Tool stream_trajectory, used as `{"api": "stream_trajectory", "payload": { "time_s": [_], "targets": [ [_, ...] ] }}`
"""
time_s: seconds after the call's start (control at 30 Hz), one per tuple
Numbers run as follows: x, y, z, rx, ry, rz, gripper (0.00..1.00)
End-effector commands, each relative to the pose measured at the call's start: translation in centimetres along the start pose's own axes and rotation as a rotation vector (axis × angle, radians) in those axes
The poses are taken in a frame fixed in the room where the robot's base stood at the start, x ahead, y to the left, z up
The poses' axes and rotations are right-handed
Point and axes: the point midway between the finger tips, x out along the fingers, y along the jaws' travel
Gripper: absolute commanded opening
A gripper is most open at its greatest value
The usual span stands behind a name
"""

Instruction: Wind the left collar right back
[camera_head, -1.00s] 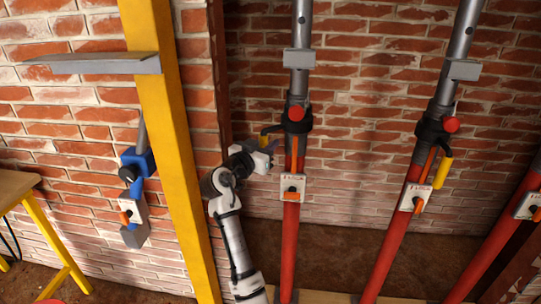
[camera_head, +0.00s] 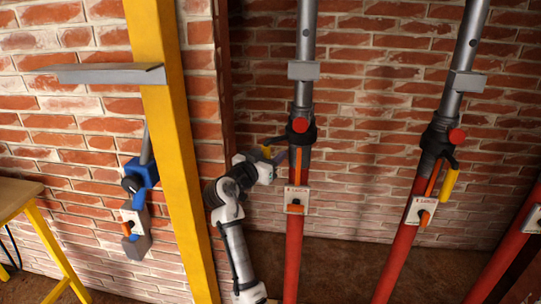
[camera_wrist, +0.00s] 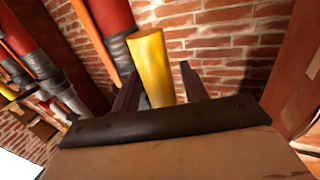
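The left collar (camera_head: 302,132) is a black ring with a red knob, around the left prop where its red lower tube (camera_head: 294,250) meets the grey upper tube (camera_head: 305,40). Its yellow handle (camera_head: 267,152) sticks out to the left at my gripper (camera_head: 270,158). In the wrist view the yellow handle (camera_wrist: 152,68) stands between the two dark fingers of my gripper (camera_wrist: 160,85). It is close to the left finger, with a gap to the right finger, so the gripper looks open around it. The head view hides the fingertips.
A second prop with a black collar (camera_head: 437,138) and hanging yellow handle (camera_head: 450,184) stands to the right. A white latch plate (camera_head: 296,199) sits below the left collar. A yellow post (camera_head: 175,150) with a grey ledge (camera_head: 110,73) stands left of my arm.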

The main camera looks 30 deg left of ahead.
Motion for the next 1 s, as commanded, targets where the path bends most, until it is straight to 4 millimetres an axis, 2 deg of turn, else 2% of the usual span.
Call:
{"api": "stream_trajectory", "payload": {
  "time_s": [0.17, 0.27, 0.37, 0.7, 0.8, 1.0],
  "targets": [
    [-0.2, -0.1, 0.0, 0.000, 0.000, -0.001, 0.44],
    [-1.0, -0.1, 0.1, 0.000, 0.002, -0.004, 0.44],
    [-2.5, -0.1, 0.2, 0.000, 0.001, -0.004, 0.44],
    [-10.2, -0.1, 0.2, 0.001, 0.001, -0.003, 0.44],
    [-11.9, -0.1, 0.2, 0.001, 0.000, -0.003, 0.44],
    [-13.6, 0.0, 0.0, 0.000, 0.000, -0.001, 0.44]
  ]
}}
